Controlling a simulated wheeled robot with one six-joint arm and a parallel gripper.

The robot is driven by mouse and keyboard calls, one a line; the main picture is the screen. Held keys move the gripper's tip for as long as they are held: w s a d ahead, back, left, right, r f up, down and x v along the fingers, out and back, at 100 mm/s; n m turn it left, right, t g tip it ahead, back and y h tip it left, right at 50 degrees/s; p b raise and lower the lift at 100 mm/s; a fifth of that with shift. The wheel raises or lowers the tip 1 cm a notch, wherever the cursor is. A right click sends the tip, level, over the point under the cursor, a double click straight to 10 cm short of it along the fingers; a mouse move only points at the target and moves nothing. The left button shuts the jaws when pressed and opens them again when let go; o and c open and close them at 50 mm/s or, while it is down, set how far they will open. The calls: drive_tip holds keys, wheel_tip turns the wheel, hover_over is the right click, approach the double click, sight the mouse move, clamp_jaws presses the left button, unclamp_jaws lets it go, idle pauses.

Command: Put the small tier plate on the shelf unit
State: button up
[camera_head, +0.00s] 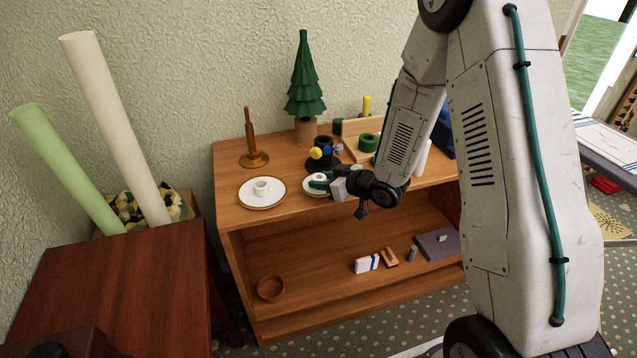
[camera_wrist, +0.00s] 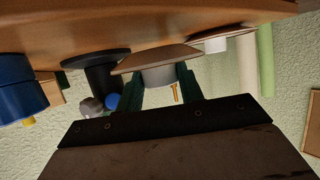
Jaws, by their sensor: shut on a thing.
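The small tier plate (camera_head: 308,190) is a white disc with a thin brown-gold rim and a white centre post. My gripper (camera_head: 319,182) is shut on the post, and its green fingers partly hide the plate. In the wrist view, the fingers (camera_wrist: 160,82) grip both sides of the pale post (camera_wrist: 157,77), with the plate seen edge-on beyond it. The plate is at the top board of the wooden shelf unit (camera_head: 228,163), near its front edge. I cannot tell whether it touches the board. A larger similar plate (camera_head: 250,204) lies to its left.
A candlestick (camera_head: 249,148), a green tree figure (camera_head: 305,88) and a dark stand with coloured balls (camera_head: 322,153) stand behind on the top. The lower shelf has a wooden bowl (camera_head: 270,289) and small items. A dark red table (camera_head: 125,285) stands front left.

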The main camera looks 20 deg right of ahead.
drive_tip(key=shift+d+f, duration=0.15)
drive_tip(key=shift+f, duration=0.6)
drive_tip(key=o, duration=1.1)
drive_tip(key=shift+f, duration=0.15)
drive_tip(key=shift+c, duration=0.2)
